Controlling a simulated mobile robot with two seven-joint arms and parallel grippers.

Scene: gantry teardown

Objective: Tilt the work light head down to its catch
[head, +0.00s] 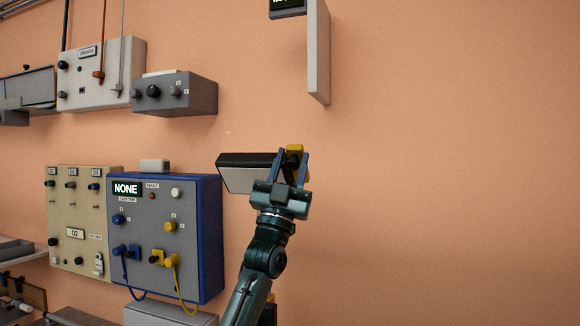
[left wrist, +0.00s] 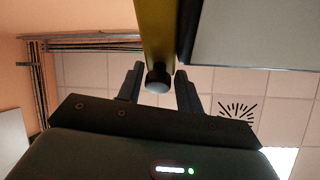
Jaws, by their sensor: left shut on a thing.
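The work light head (head: 240,178) is a flat box with a black top and a pale grey face, in front of the wall at mid-picture. A yellow handle (head: 294,149) is at its right end. My left gripper (head: 291,160) reaches up from below and is shut on this handle. In the left wrist view, the yellow handle (left wrist: 154,30) ends in a dark, rounded tip between the fingers (left wrist: 158,85). The light head's pale face (left wrist: 250,35) shows at upper right there. The catch cannot be made out. My right gripper is not in view.
A blue panel (head: 209,235) with yellow and blue cables and a beige panel (head: 80,215) are on the left. Grey boxes (head: 190,95) hang above them. A pale upright panel (head: 318,55) juts out at top. The wall on the right is bare.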

